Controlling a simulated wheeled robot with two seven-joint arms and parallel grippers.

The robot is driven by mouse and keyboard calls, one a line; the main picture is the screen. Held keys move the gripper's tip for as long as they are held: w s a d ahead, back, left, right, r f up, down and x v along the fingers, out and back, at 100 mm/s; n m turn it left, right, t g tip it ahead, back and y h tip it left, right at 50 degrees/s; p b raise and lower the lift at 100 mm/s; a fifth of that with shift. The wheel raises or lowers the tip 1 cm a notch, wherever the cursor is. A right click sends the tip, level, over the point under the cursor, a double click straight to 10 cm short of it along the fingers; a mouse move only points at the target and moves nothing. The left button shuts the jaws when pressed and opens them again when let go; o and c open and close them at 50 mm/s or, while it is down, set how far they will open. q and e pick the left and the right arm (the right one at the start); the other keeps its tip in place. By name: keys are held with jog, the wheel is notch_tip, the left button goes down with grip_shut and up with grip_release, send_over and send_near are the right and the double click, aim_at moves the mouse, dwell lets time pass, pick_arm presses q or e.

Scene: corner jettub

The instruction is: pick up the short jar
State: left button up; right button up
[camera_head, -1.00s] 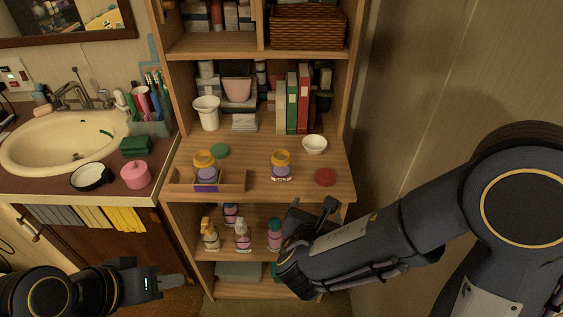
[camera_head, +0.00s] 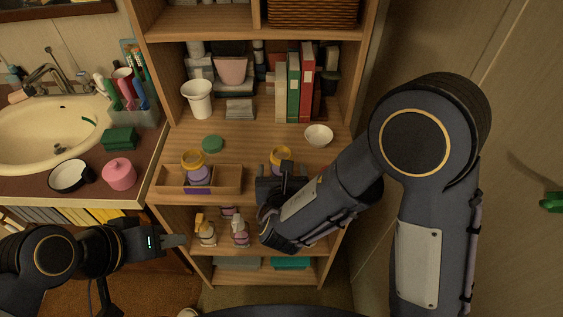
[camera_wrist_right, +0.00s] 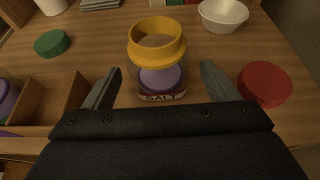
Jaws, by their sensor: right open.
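A short clear jar with a yellow collar, purple contents and a SALT label stands upright on the wooden shelf, seen in the right wrist view (camera_wrist_right: 158,50) and partly in the head view (camera_head: 281,155). My right gripper (camera_wrist_right: 160,88) is open, with one finger on each side of the jar's lower part in the picture and visible gaps on both sides. In the head view, the right gripper (camera_head: 282,178) hides the jar's lower part. A similar yellow-and-purple jar (camera_head: 195,170) stands at the wooden tray. My left gripper (camera_head: 174,241) is away at lower left, its jaws unclear.
A red lid (camera_wrist_right: 265,83) lies close right of the jar, and a white bowl (camera_wrist_right: 223,14) stands behind it. A green lid (camera_wrist_right: 52,43) and the wooden tray (camera_wrist_right: 62,98) are to the left. Books (camera_head: 294,88) stand at the back.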

jog(key=x, duration=0.4)
jog(key=shift+s+f, duration=0.1)
jog(key=c, duration=1.2)
